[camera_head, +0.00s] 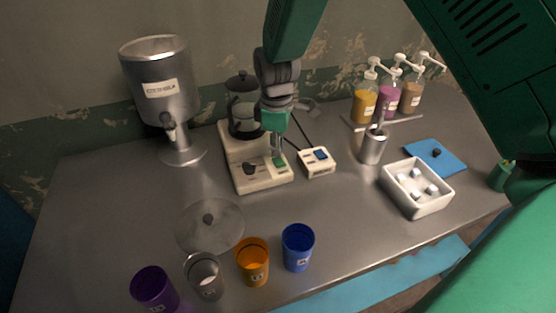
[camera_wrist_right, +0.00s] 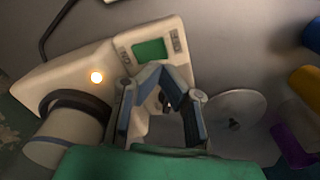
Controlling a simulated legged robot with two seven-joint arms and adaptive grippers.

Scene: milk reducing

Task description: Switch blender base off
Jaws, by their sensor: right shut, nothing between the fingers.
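The cream blender base (camera_head: 240,148) stands at the back middle of the table, with a dark jar (camera_head: 242,108) on its rear part. Its front panel has a black knob (camera_head: 249,168) and a green rectangle (camera_head: 279,162). My right gripper (camera_head: 278,153) is above the panel, close to the green rectangle, and hides part of the base. In the right wrist view, the shut, empty fingers (camera_wrist_right: 158,69) point at the panel just below the green rectangle (camera_wrist_right: 149,50). The black knob (camera_wrist_right: 167,103) shows between the finger links. Contact cannot be told. My left gripper is out of view.
A metal dispenser (camera_head: 165,85) stands left. A clear lid (camera_head: 208,228) and several cups, including a blue one (camera_head: 298,248), are in front. A white bin (camera_head: 416,190) is at right.

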